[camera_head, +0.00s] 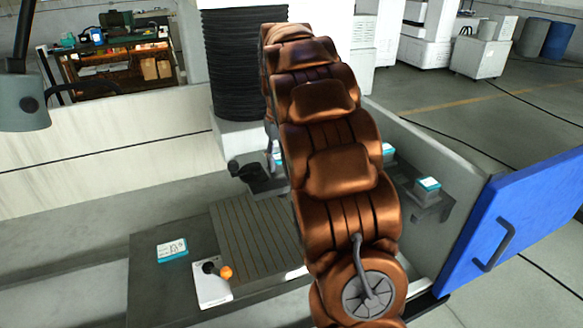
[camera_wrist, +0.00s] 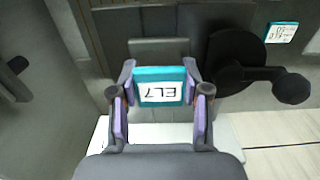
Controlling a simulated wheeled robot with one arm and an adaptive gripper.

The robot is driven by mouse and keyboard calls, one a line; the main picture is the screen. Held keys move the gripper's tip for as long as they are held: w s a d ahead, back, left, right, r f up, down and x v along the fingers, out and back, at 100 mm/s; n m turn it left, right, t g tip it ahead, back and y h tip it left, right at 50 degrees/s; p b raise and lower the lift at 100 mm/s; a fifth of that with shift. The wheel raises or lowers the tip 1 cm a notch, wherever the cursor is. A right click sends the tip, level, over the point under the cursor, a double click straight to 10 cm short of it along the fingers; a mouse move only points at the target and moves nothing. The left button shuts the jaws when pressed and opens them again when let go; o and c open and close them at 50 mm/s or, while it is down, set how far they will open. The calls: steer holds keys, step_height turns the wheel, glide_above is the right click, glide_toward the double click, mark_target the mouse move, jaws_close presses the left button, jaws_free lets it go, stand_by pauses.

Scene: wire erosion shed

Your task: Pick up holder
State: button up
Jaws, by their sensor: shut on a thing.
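A teal holder (camera_wrist: 161,73) with a white label reading "EL7", upside down in the picture, sits in the middle of the wrist view. My gripper (camera_wrist: 160,88) is shut on it, with one purple-padded finger at each side. A grey block lies directly beyond the holder; I cannot tell whether the holder touches it or is clear of it. In the head view my copper-coloured arm hides the gripper and most of what is around it.
Other teal-and-white blocks stand at the right (camera_head: 428,186) and on the dark plate (camera_head: 172,250), beside a white box with an orange knob (camera_head: 213,284). A black round part with a handle (camera_wrist: 237,62) is close right of my gripper. A blue door (camera_head: 515,225) stands right.

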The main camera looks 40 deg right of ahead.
jaws_close()
steer(key=shift+r, duration=0.1)
